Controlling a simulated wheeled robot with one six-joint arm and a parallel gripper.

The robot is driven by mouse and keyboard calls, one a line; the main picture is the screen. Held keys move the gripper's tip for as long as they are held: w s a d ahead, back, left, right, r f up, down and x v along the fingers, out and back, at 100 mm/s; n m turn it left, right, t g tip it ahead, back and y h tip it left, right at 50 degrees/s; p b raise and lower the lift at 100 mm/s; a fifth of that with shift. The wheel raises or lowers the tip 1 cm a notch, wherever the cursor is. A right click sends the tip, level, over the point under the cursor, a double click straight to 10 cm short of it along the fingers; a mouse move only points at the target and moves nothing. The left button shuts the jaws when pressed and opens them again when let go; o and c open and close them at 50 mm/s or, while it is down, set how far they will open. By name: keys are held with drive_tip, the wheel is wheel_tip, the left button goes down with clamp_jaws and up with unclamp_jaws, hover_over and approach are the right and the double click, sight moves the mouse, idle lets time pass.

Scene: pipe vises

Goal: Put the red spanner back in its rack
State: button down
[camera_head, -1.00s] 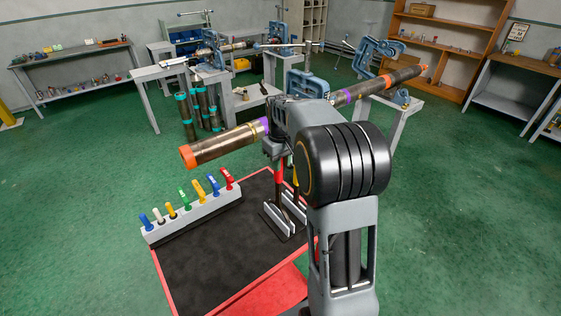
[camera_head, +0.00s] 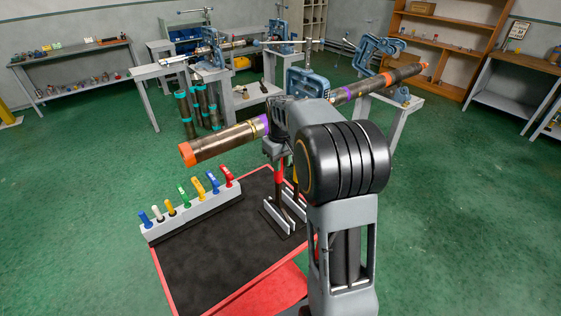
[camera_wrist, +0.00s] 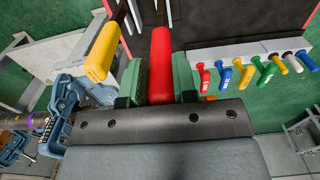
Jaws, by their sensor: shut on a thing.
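My gripper (camera_wrist: 159,85) is shut on the red handle of the red spanner (camera_wrist: 161,50), with a green pad on each side in the wrist view. In the head view the red spanner (camera_head: 279,172) hangs upright below my gripper, its dark shank reaching down to the grey slotted rack (camera_head: 271,220). I cannot tell how deep the shank sits between the rack's plates. A yellow-handled tool (camera_wrist: 101,52) stands close to the left of the red handle in the wrist view. My arm hides part of the rack.
A white block with several coloured-handled tools (camera_head: 190,217) stands along the left edge of the black-topped red cart (camera_head: 215,265). A long pipe (camera_head: 225,143) with orange ends, held by blue vises (camera_head: 308,84), passes behind my gripper. The cart's front top is clear.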

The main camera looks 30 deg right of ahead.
drive_tip(key=shift+f+b, duration=1.4)
drive_tip(key=shift+f, duration=0.8)
idle(1.6)
drive_tip(key=c, duration=0.8)
unclamp_jaws()
wheel_tip(320, 180, up, 14)
drive_tip(key=shift+f, duration=0.1)
wheel_tip(320, 180, down, 4)
drive_tip(key=shift+s+r+m, duration=0.1)
drive_tip(key=shift+m, duration=0.8)
drive_tip(key=s+a+f+t, duration=0.1)
drive_tip(key=s+a+f, duration=0.1)
drive_tip(key=s, duration=0.4)
drive_tip(key=s+a+f+t, duration=0.1)
drive_tip(key=s+a, duration=0.4)
drive_tip(key=s, duration=0.2)
drive_tip(key=s+a+f+t, duration=0.2)
drive_tip(key=s+a, duration=0.1)
drive_tip(key=s, duration=0.3)
drive_tip(key=shift+s+a+f, duration=0.15)
drive_tip(key=shift+a+f, duration=0.15)
drive_tip(key=shift+f, duration=0.05)
